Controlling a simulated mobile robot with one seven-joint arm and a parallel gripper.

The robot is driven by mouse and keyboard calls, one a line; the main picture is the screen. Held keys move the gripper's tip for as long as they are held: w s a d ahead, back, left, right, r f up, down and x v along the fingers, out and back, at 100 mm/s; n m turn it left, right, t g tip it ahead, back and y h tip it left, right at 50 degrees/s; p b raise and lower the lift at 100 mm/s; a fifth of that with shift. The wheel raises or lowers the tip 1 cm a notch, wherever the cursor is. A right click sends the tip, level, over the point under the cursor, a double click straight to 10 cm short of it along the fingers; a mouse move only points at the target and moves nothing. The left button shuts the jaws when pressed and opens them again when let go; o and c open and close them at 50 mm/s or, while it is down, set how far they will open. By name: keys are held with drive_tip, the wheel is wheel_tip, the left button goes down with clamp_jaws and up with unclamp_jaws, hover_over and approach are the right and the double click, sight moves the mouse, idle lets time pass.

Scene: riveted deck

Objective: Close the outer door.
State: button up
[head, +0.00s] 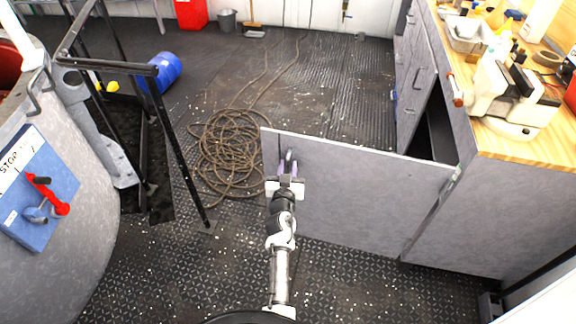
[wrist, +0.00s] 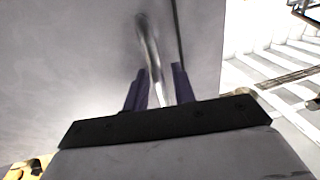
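The outer door (head: 360,195) is a flat grey panel on the workbench cabinet (head: 480,210). It stands wide open, swung out from its hinged right edge into the floor space. Its metal bar handle (head: 288,156) is near the free left end, on the face toward me. My gripper (head: 288,168) is at this handle, its purple fingers on either side of it. The finger contact itself is partly hidden.
A coiled rope (head: 232,150) lies on the floor behind the door's free end. A black railing (head: 170,130) and a blue barrel (head: 160,72) are at left. The bench top (head: 510,145) holds tools. Patterned floor (head: 340,285) in front of the door is clear.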

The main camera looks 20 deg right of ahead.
clamp_jaws()
idle(0.3)
